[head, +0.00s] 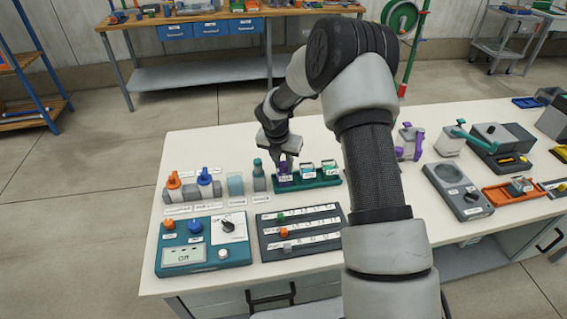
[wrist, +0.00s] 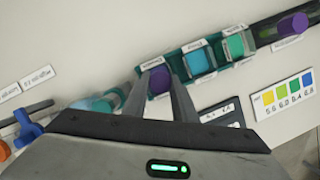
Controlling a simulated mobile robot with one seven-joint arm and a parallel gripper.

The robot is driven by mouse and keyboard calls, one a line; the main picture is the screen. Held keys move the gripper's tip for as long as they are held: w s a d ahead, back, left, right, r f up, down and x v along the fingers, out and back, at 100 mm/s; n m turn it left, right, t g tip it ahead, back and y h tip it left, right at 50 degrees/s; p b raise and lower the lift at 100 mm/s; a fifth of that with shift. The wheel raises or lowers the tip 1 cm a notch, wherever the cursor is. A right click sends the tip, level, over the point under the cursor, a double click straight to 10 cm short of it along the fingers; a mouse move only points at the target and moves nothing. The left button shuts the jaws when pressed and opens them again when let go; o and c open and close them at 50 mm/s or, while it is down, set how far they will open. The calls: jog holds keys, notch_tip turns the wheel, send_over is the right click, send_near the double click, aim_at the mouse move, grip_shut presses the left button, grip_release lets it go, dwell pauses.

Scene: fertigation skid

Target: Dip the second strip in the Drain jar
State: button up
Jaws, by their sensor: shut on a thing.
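My gripper (head: 284,150) is down over the left end of a green rack (head: 325,183) that holds three labelled places in a row. Its fingers (wrist: 160,88) close around a purple piece (wrist: 159,79), which also shows below the fingers in the head view (head: 283,168). I cannot tell whether this piece is the strip's grip or part of the left jar. No thin strip shows clearly. To its right stand a blue jar (wrist: 198,61) and a teal jar (wrist: 237,45). The labels are too small to read, so I cannot tell which is the Drain jar.
In front are a teal meter box (head: 203,247) and a dark slider panel (head: 298,233). A colour chart (wrist: 285,95) lies close by. A purple cylinder (wrist: 292,25) stands to the right.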

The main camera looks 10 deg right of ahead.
jog(key=shift+r, duration=0.1)
jog(key=shift+r+p, duration=3.55)
jog(key=shift+r, duration=0.6)
